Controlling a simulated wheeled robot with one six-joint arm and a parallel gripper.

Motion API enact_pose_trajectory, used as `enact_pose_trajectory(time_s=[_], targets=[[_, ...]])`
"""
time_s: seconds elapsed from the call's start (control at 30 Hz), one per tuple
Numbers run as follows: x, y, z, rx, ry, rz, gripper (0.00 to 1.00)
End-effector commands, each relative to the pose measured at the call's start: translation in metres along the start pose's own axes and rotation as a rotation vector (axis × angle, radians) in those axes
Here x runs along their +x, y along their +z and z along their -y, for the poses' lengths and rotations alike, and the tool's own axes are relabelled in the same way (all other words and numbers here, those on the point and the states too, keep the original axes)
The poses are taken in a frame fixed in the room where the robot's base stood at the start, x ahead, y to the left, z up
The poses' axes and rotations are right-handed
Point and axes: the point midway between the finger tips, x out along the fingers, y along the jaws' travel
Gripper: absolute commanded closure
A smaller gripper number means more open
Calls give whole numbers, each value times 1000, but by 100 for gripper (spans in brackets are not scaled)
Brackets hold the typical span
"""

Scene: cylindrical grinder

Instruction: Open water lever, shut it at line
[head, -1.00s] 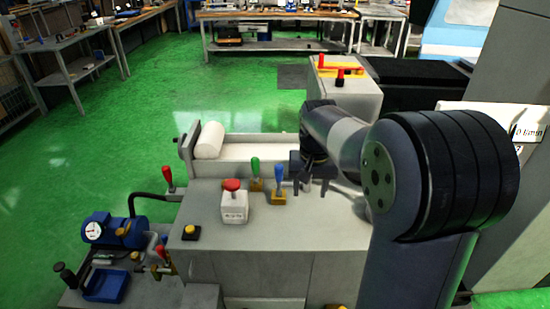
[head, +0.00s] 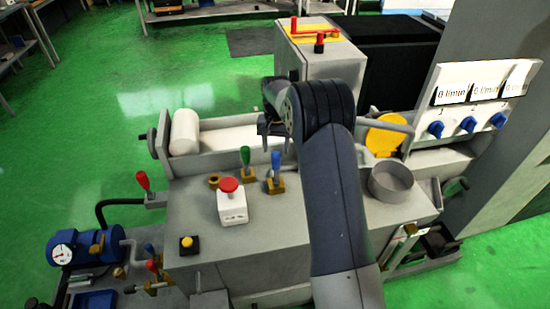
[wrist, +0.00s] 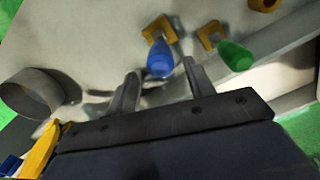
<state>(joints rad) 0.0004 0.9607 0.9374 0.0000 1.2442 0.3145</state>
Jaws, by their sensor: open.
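A blue-handled lever (head: 276,164) stands on a brass mount on the grey machine top. A green-handled lever (head: 245,158) stands just left of it. The wrist view shows the blue handle (wrist: 160,60) end-on and the green handle (wrist: 236,55) to its right. My gripper (head: 272,138) is open and empty, close to the blue lever. In the wrist view the blue handle appears between and slightly beyond the two fingertips; contact cannot be told. A round grey cup (head: 391,181) sits right of my arm. White displays (head: 451,93) read 0 l/min. No marked line is legible.
A red button on a white box (head: 231,205) stands in front of the levers. A red-handled lever (head: 143,181) is at left. A yellow round lid (head: 386,138) stands behind the cup. Blue knobs (head: 467,124) sit below the displays. A pump (head: 72,247) is at lower left.

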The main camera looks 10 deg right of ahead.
Motion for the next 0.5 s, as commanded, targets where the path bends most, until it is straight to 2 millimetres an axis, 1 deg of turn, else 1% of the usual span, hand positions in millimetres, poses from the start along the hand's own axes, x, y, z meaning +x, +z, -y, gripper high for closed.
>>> enact_pose_trajectory(time_s=[0.03,0.2,0.3,0.5], targets=[[10,1,0,0,1,5,49],[39,1,0,-1,1,3,49],[52,0,0,-1,1,2,49],[63,0,0,-1,0,0,49]])
